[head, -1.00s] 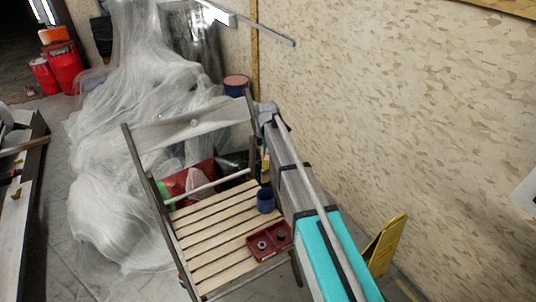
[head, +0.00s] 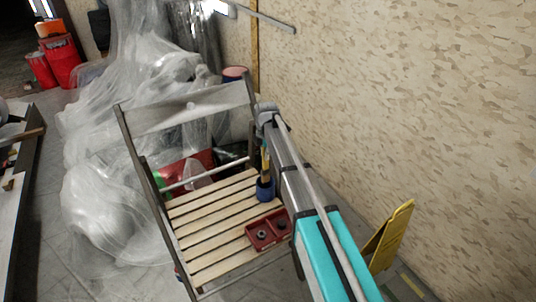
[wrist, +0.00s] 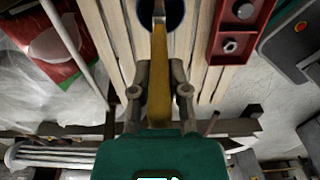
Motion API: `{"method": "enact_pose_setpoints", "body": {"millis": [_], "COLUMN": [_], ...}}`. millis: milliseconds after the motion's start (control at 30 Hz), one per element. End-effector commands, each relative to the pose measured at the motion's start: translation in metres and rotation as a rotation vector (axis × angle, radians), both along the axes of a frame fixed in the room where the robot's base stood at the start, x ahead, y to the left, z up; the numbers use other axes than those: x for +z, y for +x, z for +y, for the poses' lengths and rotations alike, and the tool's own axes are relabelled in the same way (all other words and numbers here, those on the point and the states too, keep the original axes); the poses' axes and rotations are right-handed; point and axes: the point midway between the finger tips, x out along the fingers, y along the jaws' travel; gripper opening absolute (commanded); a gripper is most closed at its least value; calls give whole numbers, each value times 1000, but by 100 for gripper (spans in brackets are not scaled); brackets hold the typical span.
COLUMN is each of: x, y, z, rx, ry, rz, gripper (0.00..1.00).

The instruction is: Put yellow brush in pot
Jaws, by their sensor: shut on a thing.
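The yellow brush (wrist: 158,75) is held upright between the fingers of my gripper (wrist: 158,85) in the wrist view. In the head view the brush (head: 265,160) shows just below the end of my arm, with its lower end at the mouth of the blue pot (head: 265,191). In the wrist view the brush's far end overlaps the dark opening of the pot (wrist: 177,14); I cannot tell how deep it is inside. The pot stands upright on the slatted wooden chair seat (head: 208,228). My gripper is mostly hidden by the arm in the head view.
A red tray (head: 262,232) with metal nuts sits beside the pot on the seat. The chair's backrest (head: 185,115) rises behind. Plastic sheeting (head: 100,200) lies to the left. A yellow floor sign (head: 390,236) stands at right near the wall.

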Motion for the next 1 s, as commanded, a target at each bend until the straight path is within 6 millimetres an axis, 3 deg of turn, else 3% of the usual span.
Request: {"method": "enact_pose_setpoints", "body": {"millis": [600,1000], "x": [-56,-72], "y": [0,0], "z": [1,2], "rx": [1,2], "ry": [0,0], "rz": [0,0], "gripper": [0,0]}}
